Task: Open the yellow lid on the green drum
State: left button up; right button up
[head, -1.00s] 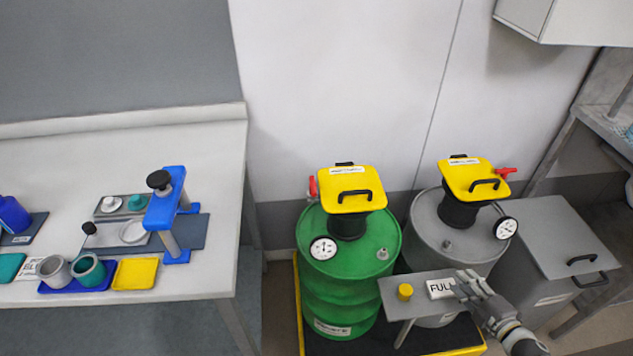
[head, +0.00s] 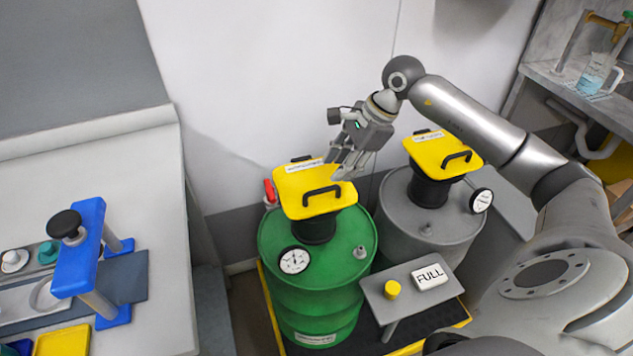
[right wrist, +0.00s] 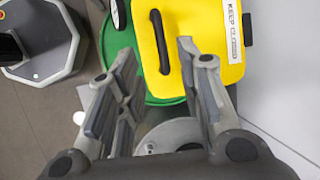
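My right gripper (head: 345,168) is just above the lid's right edge, open and empty. It also shows open in the right wrist view (right wrist: 155,58). My left gripper is out of view.
A grey drum (head: 410,212) with its own yellow lid (head: 430,147) stands to the right. A white table (head: 160,250) is at the left; the wall is close behind.

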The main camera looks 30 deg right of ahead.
aim_at(322, 189)
jog(key=p+x, duration=0.1)
jog(key=x, duration=0.6)
jog(key=shift+w+a+f, duration=0.1)
jog(key=shift+a+f, duration=0.1)
jog(key=shift+f, duration=0.1)
jog(key=shift+c, duration=0.4)
grip_shut()
